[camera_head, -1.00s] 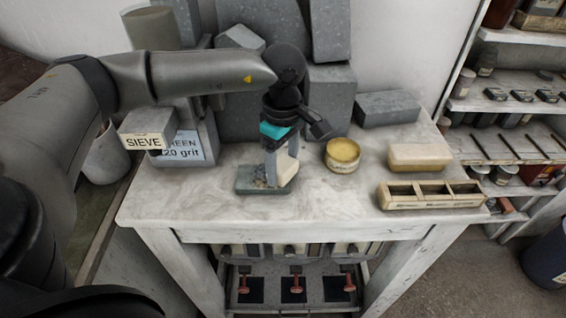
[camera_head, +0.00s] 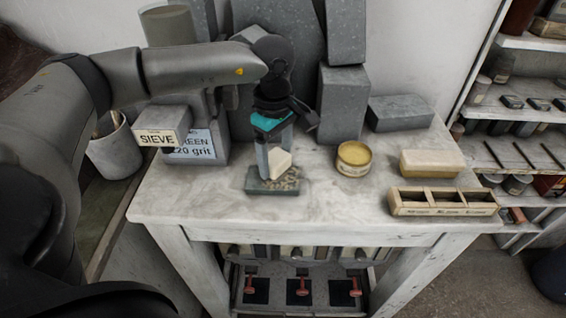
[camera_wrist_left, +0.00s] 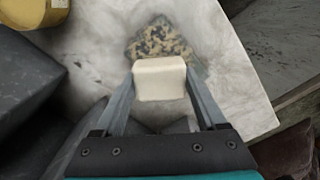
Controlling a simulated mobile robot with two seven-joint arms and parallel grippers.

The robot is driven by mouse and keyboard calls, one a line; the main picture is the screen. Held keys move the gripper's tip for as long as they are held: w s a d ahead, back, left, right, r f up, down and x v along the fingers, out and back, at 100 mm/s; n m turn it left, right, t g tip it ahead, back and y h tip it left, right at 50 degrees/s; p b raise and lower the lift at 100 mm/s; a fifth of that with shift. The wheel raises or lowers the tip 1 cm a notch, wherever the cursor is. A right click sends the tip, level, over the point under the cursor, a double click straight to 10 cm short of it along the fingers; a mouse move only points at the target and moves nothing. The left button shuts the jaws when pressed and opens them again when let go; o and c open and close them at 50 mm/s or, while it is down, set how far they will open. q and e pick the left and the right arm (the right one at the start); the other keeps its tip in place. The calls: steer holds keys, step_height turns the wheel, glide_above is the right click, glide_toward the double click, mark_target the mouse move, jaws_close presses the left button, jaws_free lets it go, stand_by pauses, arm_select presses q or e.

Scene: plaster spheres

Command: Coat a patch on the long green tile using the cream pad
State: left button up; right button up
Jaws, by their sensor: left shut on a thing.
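The long green tile (camera_head: 262,187) lies flat near the left front of the tabletop. Its surface is mottled with pale and dark speckles, which also show in the left wrist view (camera_wrist_left: 160,42). My left gripper (camera_head: 274,165) is shut on the cream pad (camera_head: 280,161), a small block held between the two fingers. The pad (camera_wrist_left: 160,78) shows between the fingertips in the left wrist view. The pad is over the tile; I cannot tell whether they touch. My right gripper does not show.
A round tin of yellow paste (camera_head: 354,158) stands right of the tile. A cream block (camera_head: 432,163) and a wooden tray with compartments (camera_head: 444,202) are at the right. Grey blocks (camera_head: 342,102) and a SIEVE box (camera_head: 163,126) stand behind. The marble front (camera_head: 330,210) is clear.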

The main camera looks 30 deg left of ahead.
arm_select(q)
steer(key=shift+a+f+b, duration=0.1)
steer(key=shift+f+b, duration=0.4)
steer(key=shift+f, duration=0.15)
stand_by(0.5)
steer(key=shift+s, duration=0.15)
